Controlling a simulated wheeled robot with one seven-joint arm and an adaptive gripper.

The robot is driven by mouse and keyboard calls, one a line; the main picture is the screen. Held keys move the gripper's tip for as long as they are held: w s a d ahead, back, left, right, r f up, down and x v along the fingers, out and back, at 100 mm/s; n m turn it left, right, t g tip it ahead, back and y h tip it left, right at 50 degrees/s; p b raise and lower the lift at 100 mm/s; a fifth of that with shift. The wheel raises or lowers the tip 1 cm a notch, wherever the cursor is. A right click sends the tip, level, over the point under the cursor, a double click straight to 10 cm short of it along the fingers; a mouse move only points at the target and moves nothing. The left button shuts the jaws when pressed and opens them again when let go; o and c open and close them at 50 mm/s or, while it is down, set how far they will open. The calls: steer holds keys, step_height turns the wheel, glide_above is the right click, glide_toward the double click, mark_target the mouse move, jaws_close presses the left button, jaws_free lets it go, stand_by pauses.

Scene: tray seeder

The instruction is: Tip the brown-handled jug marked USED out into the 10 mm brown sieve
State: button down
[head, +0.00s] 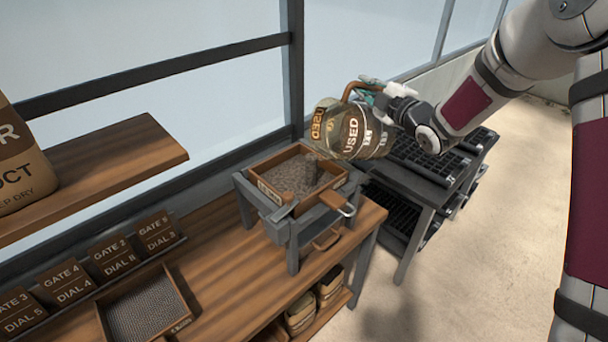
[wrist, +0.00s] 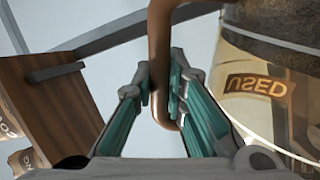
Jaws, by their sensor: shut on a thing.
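The clear jug marked USED (head: 352,137) is tilted well over, its mouth towards the lower left above the brown wooden sieve (head: 268,192). Brown grains (head: 290,178) cover the sieve's mesh, and a brown column of grains stands between the jug's mouth and the sieve. My gripper (head: 372,88) is shut on the jug's brown handle. In the wrist view, my gripper's teal fingers (wrist: 160,88) sit either side of the handle (wrist: 160,38). The jug (wrist: 255,85) fills the right there, with dark grains at its top. The sieve's size mark is unreadable.
The sieve rests on a grey stand (head: 292,255) on a wooden bench (head: 215,262). Another sieve (head: 145,305) lies front left, by several gate and dial cards (head: 112,258). A shelf (head: 110,170) holds a sack. Black trays (head: 425,160) fill a rack at right.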

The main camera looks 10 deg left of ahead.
mark_target(352, 88)
steer(key=shift+n, duration=0.9)
steer(key=shift+s+a+r+p, duration=0.15)
steer(key=shift+s+a+p, duration=0.25)
steer(key=shift+s+a, duration=0.45)
steer(key=shift+s+a+r+p, duration=0.15)
steer(key=shift+s+a+p, duration=0.3)
steer(key=shift+a, duration=0.6)
steer(key=shift+s+a+r+n+p, duration=0.3)
steer(key=shift+s+a+n, duration=0.1)
steer(key=shift+a, duration=0.15)
steer(key=shift+s+a+r+n+p, duration=0.2)
steer(key=shift+s+a+r+n, duration=0.1)
steer(key=shift+s+a+n, duration=0.15)
steer(key=s+a+r+n+p, duration=0.1)
steer(key=s+a+n+p, duration=0.2)
steer(key=s+a+n, duration=0.2)
steer(key=a, duration=0.3)
steer(key=shift+s+a+r, duration=0.15)
steer(key=shift+s, duration=0.2)
steer(key=shift+w, duration=0.1)
